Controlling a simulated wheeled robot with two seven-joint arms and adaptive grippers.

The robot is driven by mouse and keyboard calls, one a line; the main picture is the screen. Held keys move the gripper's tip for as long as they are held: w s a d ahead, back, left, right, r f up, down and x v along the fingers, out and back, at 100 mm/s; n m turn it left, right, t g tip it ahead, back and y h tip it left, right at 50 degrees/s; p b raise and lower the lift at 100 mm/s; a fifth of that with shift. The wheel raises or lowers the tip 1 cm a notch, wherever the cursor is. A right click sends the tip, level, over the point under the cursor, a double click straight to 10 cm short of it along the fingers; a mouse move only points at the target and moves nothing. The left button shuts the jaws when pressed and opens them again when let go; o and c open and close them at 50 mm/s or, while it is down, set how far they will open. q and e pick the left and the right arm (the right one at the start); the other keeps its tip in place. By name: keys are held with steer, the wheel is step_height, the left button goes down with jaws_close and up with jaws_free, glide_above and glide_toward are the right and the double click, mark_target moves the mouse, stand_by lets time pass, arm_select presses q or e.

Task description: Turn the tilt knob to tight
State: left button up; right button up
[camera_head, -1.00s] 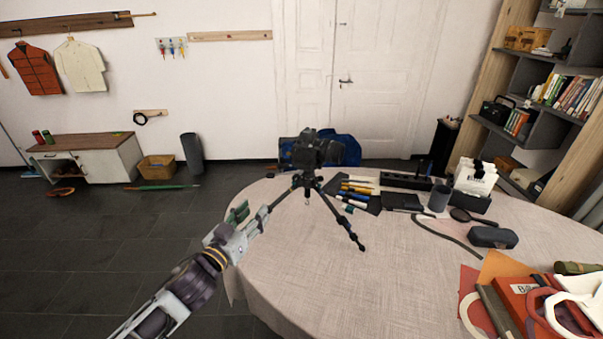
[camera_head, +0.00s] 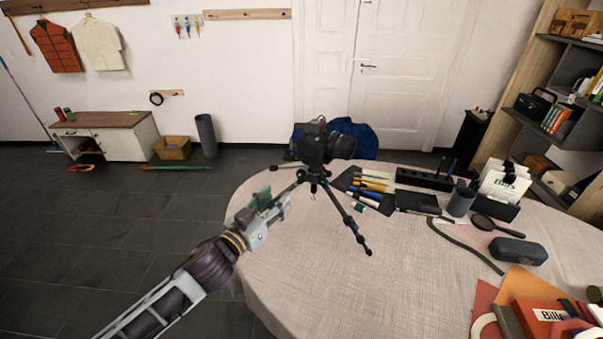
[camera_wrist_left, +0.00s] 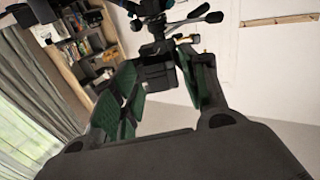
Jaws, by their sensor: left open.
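A black camera (camera_head: 322,145) sits on a small black tripod (camera_head: 350,222), which stands on the round table (camera_head: 290,265). A thin handle (camera_head: 285,167) sticks out to the left below the camera; I cannot tell whether it is the tilt knob. My left gripper (camera_head: 270,203) is just left of the tripod, below the handle. In the left wrist view my left gripper (camera_wrist_left: 166,80) is open, its green-padded fingers spread. The tripod's dark central part (camera_wrist_left: 155,72) shows between and beyond the fingers; contact cannot be judged. Handles (camera_wrist_left: 200,16) show above. My right gripper is out of view.
Pens (camera_head: 370,188) lie on a dark mat right of the tripod. A grey cup (camera_head: 461,201), a magnifier (camera_head: 490,222), a dark case (camera_head: 518,251) and books (camera_head: 540,315) are farther right. The table's front middle is clear.

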arm_select(q)
steer(key=shift+w+d, duration=0.15)
steer(key=shift+w, duration=0.2)
